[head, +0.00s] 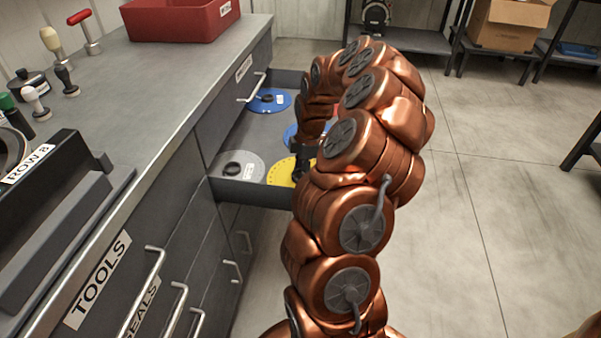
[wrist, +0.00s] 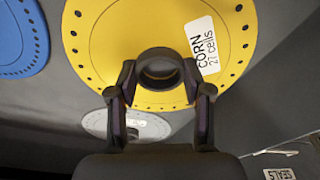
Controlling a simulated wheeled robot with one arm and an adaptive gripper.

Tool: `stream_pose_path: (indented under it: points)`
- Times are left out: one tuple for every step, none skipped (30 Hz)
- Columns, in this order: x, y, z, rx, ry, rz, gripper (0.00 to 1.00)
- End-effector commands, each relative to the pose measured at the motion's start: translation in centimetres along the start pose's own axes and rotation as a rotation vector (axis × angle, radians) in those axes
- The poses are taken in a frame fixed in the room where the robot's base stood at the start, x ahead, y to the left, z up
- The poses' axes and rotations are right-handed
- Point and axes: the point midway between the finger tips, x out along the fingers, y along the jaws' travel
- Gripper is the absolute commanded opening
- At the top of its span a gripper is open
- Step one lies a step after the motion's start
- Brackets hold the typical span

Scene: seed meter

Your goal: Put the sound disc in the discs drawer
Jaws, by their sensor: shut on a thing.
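A yellow disc (wrist: 115,45) with a ring of small holes and a white label "CORN 27 cells" fills the upper middle of the wrist view. Its dark round hub (wrist: 160,62) is between the fingers of my gripper (wrist: 160,93), which is shut on it. In the head view the yellow disc (head: 281,172) shows in the open drawer (head: 250,193), partly hidden by my arm. I cannot tell whether it rests on the drawer floor or is slightly raised. A grey disc (head: 238,166) lies left of it, and a blue disc (head: 269,101) lies farther back.
Another blue disc (head: 291,134) is partly behind my arm. A red bin (head: 180,18) stands on the counter (head: 170,80), with several hand tools at left and a black "ROW 8" unit (head: 60,190) in front. Drawer handles stick out below. The floor at right is clear.

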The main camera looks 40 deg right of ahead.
Motion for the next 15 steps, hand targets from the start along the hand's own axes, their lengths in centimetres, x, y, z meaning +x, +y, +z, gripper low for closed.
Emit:
stream_pose_path:
  points:
    - [0.35,-0.04,0.05,0.0,0.0,-0.001,0.05]
    - [0.4,-0.03,0.05,0.0,0.0,0.0,0.05]
    - [0.39,-0.01,0.04,-0.001,0.0,0.0,0.05]
    - [0.35,0.01,0.03,-0.001,0.0,0.001,0.05]
    - [0.33,0.02,0.03,-0.001,0.0,0.001,0.05]
    - [0.33,0.03,0.03,-0.001,0.0,0.002,0.05]
    - [0.33,0.02,0.02,-0.001,0.0,0.001,0.05]
    - [0.34,0.03,0.02,-0.001,0.0,0.001,0.05]
    - [0.4,0.03,0.03,-0.001,0.0,0.001,0.05]
    - [0.48,0.02,0.03,-0.001,0.0,0.001,0.05]
    - [0.56,0.03,0.04,-0.001,0.0,0.001,0.05]
    - [0.67,0.02,0.06,-0.001,0.0,0.001,0.05]
    - [0.69,0.03,0.06,-0.001,0.0,0.001,0.51]
    - [0.64,0.03,0.05,-0.001,0.0,0.001,0.54]
    - [0.63,0.04,0.05,-0.001,0.0,0.002,0.58]
